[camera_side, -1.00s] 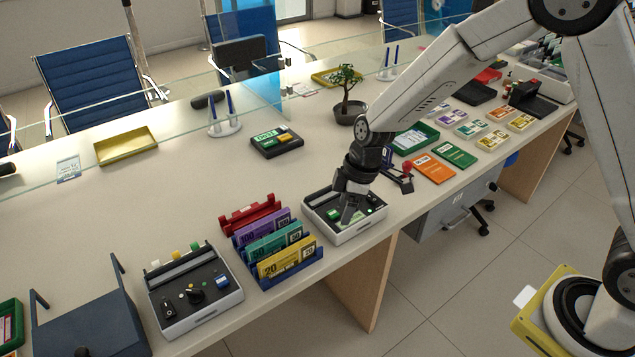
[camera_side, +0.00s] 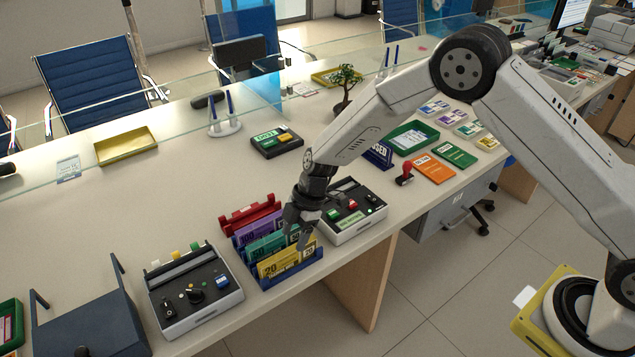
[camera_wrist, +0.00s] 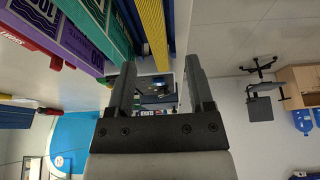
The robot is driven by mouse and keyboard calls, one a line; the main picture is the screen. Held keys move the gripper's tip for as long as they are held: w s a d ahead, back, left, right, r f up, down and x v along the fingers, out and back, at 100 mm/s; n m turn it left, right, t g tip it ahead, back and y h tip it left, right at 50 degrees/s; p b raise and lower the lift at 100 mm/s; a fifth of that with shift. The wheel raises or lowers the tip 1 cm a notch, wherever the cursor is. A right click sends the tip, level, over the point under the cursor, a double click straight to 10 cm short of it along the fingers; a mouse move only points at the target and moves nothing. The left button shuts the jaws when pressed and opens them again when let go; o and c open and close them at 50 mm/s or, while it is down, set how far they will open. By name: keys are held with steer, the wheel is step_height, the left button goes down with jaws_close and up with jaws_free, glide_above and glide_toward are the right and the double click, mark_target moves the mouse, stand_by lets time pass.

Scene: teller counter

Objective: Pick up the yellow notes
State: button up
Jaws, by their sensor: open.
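The yellow notes (camera_side: 285,264), marked 20, stand upright in the front slot of a blue rack (camera_side: 290,279) near the counter's front edge. Green notes (camera_side: 262,247) and purple notes (camera_side: 250,229) stand in the slots behind them. My gripper (camera_side: 300,240) is at the right end of the rack, its fingers pointing down and overlapping the right end of the notes in the side view. In the wrist view, my gripper (camera_wrist: 160,85) is open and empty between its fingers.
A grey device with buttons (camera_side: 195,292) stands left of the rack, and a similar device (camera_side: 352,213) stands close on its right. A red holder (camera_side: 240,215) sits behind the rack.

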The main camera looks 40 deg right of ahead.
mark_target(288, 251)
steer(key=shift+x, duration=1.1)
steer(key=shift+f, duration=0.15)
steer(key=shift+x, duration=2.45)
steer(key=shift+w, duration=0.1)
jaws_close()
